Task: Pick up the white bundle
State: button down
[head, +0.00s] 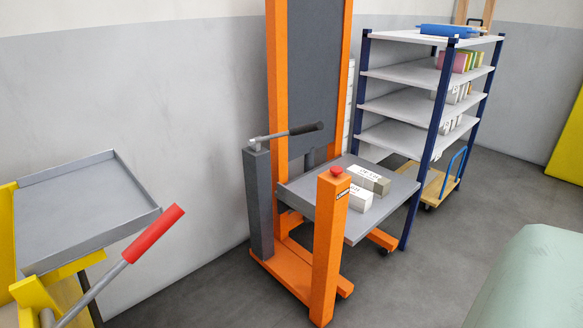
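Two small bundles lie side by side on the grey platform (382,218) of an orange stacker. The nearer one is a white bundle (360,200), partly hidden behind the stacker's orange front post. The farther one is a grey-beige bundle (378,183) with a white printed label on top. Both lie flat, close together; I cannot tell whether they touch. My gripper is not in view.
The orange post (330,245) with a red button stands in front of the platform. A blue-post shelf rack (409,105) holds more bundles behind. A yellow stacker with an empty grey tray (85,205) stands left. Grey floor (420,290) is open at front right.

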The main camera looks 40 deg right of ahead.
aim_at(362, 177)
jog(key=z, duration=1.85)
jog(key=i+l, duration=0.45)
jog(key=i, duration=0.2)
jog(key=i+l, duration=0.45)
jog(key=i, duration=0.2)
jog(key=i+l, duration=0.45)
jog(key=i, duration=0.2)
jog(key=u, duration=0.05)
